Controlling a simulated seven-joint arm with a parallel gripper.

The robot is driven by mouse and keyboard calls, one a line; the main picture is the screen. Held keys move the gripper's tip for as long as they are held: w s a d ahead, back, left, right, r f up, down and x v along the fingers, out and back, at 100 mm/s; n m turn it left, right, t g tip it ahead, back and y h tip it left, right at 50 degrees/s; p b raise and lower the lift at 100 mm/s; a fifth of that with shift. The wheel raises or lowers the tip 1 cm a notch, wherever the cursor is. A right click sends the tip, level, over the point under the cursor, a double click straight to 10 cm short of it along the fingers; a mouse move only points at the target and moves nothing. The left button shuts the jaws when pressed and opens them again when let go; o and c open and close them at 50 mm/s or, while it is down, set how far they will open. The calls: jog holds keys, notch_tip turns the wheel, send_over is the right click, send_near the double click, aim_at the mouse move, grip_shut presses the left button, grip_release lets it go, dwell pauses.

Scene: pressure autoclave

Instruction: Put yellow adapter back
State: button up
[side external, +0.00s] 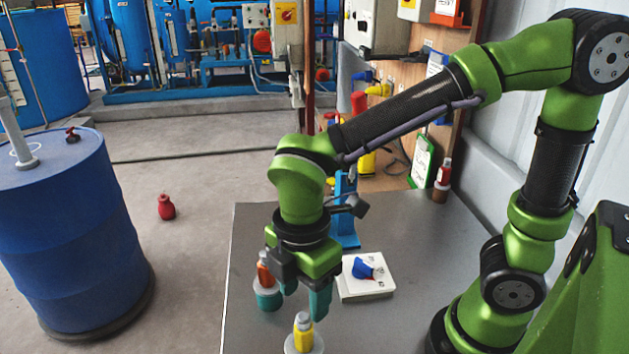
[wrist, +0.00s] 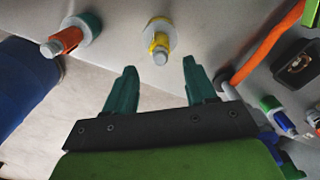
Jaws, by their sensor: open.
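The yellow adapter (side external: 303,328) stands upright near the front of the grey table, with a pale round base around its lower part. It also shows in the wrist view (wrist: 160,41), just beyond the gap between my fingertips. My gripper (side external: 304,299) hangs over the table behind the yellow adapter. Its two teal fingers are apart with nothing between them, as the wrist view also shows (wrist: 159,68). The orange adapter (side external: 265,271) stands in a grey and teal base (side external: 268,298) to the left of my gripper, partly hidden by it.
A white box with a blue part (side external: 368,270) lies right of my gripper. A blue stand (side external: 345,212) rises behind it. A red-topped bottle (side external: 442,178) stands at the table's back right. A blue barrel (side external: 70,230) stands on the floor left. The table's right middle is clear.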

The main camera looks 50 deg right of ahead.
notch_tip(320, 180, up, 2)
jog(key=shift+r, duration=0.1)
jog(key=shift+w+d+r+m, duration=0.1)
jog(key=shift+d+r+m, duration=0.1)
jog(key=shift+r+m, duration=0.1)
jog(key=d+r+m+t+y, duration=0.1)
jog(key=d+r+m+t, duration=0.1)
jog(key=d+m, duration=0.5)
jog(key=d+r+m+t+y, duration=0.1)
jog(key=d+r+m+t, duration=0.2)
jog(key=m, duration=1)
jog(key=d+t, duration=0.2)
jog(key=d, duration=0.3)
jog(key=shift+a+r, duration=0.1)
